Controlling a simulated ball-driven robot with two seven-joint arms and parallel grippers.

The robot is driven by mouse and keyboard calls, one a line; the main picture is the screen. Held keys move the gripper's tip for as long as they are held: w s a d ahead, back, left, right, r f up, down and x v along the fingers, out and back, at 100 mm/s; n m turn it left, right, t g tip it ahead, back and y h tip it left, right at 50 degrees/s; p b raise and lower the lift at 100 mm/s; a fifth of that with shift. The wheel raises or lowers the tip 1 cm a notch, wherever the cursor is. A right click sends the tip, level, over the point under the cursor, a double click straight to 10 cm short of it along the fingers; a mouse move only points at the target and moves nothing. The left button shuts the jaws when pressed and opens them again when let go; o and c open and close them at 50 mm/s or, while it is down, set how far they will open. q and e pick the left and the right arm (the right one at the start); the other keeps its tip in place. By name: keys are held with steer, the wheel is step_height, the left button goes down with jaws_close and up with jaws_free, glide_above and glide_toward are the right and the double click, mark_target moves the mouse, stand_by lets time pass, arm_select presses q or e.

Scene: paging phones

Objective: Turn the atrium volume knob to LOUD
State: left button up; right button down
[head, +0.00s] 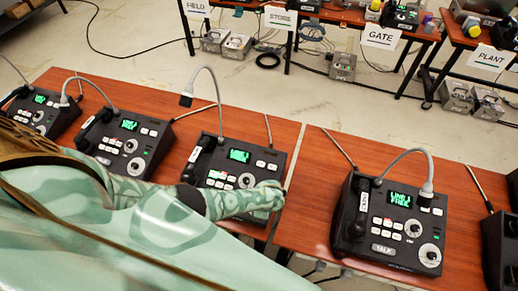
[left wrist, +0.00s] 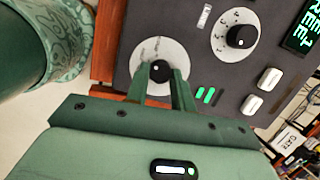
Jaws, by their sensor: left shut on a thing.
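In the head view my left arm comes in from the left. Its gripper (head: 268,198) is at the lower right corner of a black desk phone (head: 222,150) with a lit green screen (head: 239,156). In the left wrist view the two green fingers (left wrist: 161,88) are shut on a small black knob (left wrist: 160,70) at the middle of a round white dial (left wrist: 150,52). The fingers hide part of this dial, and I cannot read its markings. A second black knob (left wrist: 239,37) on a marked white dial stands apart from the fingers. I see no atrium label. My right gripper is out of view.
Another phone (head: 395,222) with two dials and a TALK key stands on the right table. More phones (head: 125,140) stand to the left. Their gooseneck microphones (head: 207,75) and cables rise nearby. Back tables carry FIELD, STORE (head: 281,18), GATE and PLANT signs.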

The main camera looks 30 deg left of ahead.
arm_select(q)
steer(key=shift+s+m+t+p, duration=0.15)
steer(key=shift+m+t+p, duration=0.25)
steer(key=shift+m, duration=1.6)
steer(key=o, duration=1)
steer(key=shift+f, duration=0.1)
steer(key=p+v, duration=0.9)
steer(key=v, duration=0.7)
steer(key=shift+d, duration=0.2)
